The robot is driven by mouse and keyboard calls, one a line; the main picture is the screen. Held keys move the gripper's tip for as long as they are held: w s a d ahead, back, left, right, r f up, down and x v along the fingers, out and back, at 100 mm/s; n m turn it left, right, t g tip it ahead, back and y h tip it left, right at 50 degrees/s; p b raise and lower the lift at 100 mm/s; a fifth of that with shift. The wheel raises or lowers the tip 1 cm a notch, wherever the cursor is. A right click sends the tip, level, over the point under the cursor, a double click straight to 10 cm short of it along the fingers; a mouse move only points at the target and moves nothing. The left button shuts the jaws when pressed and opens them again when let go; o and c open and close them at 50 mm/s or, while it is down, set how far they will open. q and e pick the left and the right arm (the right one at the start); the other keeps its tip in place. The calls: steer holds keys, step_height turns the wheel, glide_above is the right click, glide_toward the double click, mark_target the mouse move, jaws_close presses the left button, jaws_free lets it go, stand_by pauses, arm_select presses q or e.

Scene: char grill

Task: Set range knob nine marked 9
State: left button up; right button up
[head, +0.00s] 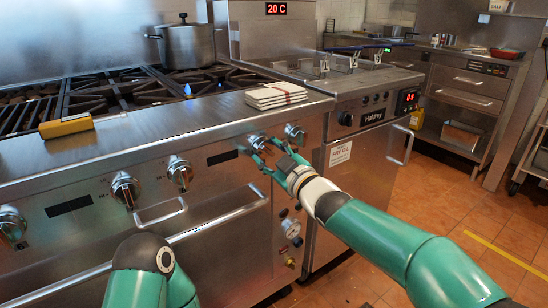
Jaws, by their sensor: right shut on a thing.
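The steel range front (222,178) carries a row of round knobs, and their numbers are too small to read. My right gripper (262,151) is at the right part of this row, its fingers shut on a range knob (256,141). The fingers partly hide that knob, so its marking and setting cannot be read. Another knob (294,134) sits just right of it, free of the gripper. More knobs (179,172) (125,188) (12,224) sit to the left. My left arm shows at the bottom left, but its gripper is out of sight.
A pot (188,46) stands on the back burners, with a small blue flame (187,89) in front. Folded towels (275,95) and a yellow box (66,126) lie on the range top. An oven handle (220,221) runs below the knobs. A fryer (372,118) stands at right.

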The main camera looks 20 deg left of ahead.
steer(key=shift+s+a, duration=0.1)
steer(key=shift+a, duration=0.05)
steer(key=o, duration=1.2)
steer(key=v, duration=1.2)
steer(key=shift+f, duration=0.1)
